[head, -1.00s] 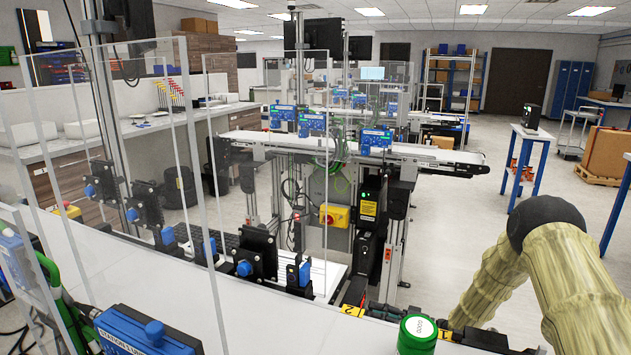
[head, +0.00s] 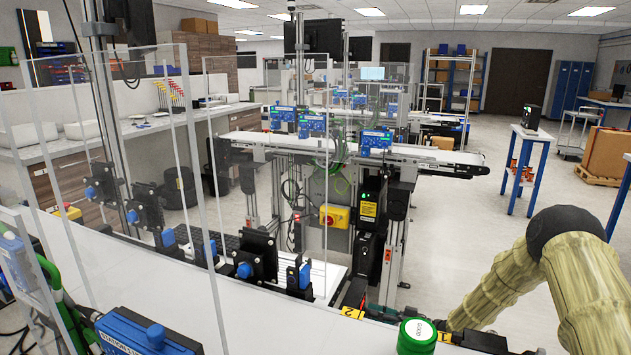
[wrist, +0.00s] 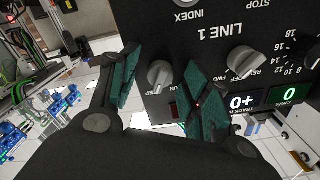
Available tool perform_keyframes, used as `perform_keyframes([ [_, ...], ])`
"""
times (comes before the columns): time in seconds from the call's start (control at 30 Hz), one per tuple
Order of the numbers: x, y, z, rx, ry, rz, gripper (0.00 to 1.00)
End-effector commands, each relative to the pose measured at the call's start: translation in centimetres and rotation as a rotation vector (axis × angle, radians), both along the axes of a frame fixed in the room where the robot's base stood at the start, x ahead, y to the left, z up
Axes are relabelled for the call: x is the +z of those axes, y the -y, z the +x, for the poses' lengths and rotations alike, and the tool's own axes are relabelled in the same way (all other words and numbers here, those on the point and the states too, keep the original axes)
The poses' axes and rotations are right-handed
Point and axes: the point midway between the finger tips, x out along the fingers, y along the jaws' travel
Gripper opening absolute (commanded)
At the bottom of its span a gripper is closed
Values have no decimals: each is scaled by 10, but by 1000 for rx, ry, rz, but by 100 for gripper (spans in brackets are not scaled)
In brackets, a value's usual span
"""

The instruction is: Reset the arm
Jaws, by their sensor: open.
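My arm (head: 585,290) shows at the right edge of the head view, bent at a black joint; its gripper is out of that view. In the wrist view my gripper (wrist: 164,90) is open, with its two teal finger pads apart. A black control panel (wrist: 215,45) marked "LINE 1" appears upside down in front of it. A grey knob (wrist: 160,76) on the panel shows between the fingers. I cannot tell whether the pads touch it. A second grey knob (wrist: 247,60) is to the right of the fingers.
The panel has lit displays (wrist: 287,93) at right. In the head view, a green-capped round object (head: 417,335) stands by the arm. Clear upright panels (head: 215,180) and a belt conveyor (head: 420,155) stand left and ahead. Open floor (head: 470,225) lies beyond my arm.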

Motion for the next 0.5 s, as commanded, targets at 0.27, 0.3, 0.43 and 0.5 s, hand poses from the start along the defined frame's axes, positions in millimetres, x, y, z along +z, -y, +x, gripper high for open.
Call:
perform_keyframes([
  [0.27, 1, 1, 0, -2, 158, -65, 47],
  [0.3, 1, 0, 0, 0, 181, -75, 47],
  [0.43, 1, 1, 0, -2, 256, -106, 47],
  [0.5, 1, 0, 0, 0, 296, -123, 47],
])
